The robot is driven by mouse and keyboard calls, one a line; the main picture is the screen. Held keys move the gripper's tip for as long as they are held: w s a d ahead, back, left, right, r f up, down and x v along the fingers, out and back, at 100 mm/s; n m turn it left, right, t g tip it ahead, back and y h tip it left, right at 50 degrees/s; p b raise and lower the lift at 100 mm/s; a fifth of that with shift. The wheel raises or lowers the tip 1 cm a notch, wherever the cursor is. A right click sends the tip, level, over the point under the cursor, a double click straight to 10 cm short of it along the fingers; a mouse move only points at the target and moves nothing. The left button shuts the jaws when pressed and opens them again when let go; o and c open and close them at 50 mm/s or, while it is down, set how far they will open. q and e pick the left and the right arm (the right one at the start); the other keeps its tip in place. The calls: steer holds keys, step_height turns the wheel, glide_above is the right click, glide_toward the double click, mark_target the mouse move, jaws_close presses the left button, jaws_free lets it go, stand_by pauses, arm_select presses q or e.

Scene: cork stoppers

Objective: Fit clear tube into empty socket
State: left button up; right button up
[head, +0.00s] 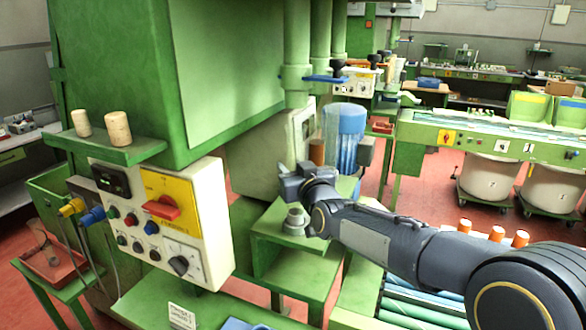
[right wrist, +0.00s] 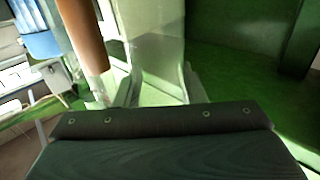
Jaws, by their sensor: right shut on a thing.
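My right gripper (head: 300,182) is at the green machine's front, above a small green stand. The right wrist view shows its pale fingers (right wrist: 160,92) shut on a clear tube (right wrist: 152,45), see-through and pointing away from the gripper. The tube is hard to pick out in the head view. A brown-orange cylinder (right wrist: 84,35) is left of the tube in the wrist view; an orange-brown one (head: 317,152) also shows just behind the gripper in the head view. I cannot make out an empty socket in either view. My left gripper is not in view.
A grey round fitting (head: 295,221) sits on the green stand (head: 283,240) below my gripper. A blue ribbed container (head: 346,140) is behind it. A control box (head: 160,220) and a shelf with two corks (head: 117,128) are at left. Orange-capped tubes (head: 497,234) stand beyond my right arm.

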steer(key=shift+f+b, duration=0.65)
steer(key=shift+f, duration=0.05)
steer(key=o, duration=1.1)
steer(key=b+v, duration=0.2)
steer(key=v, duration=0.6)
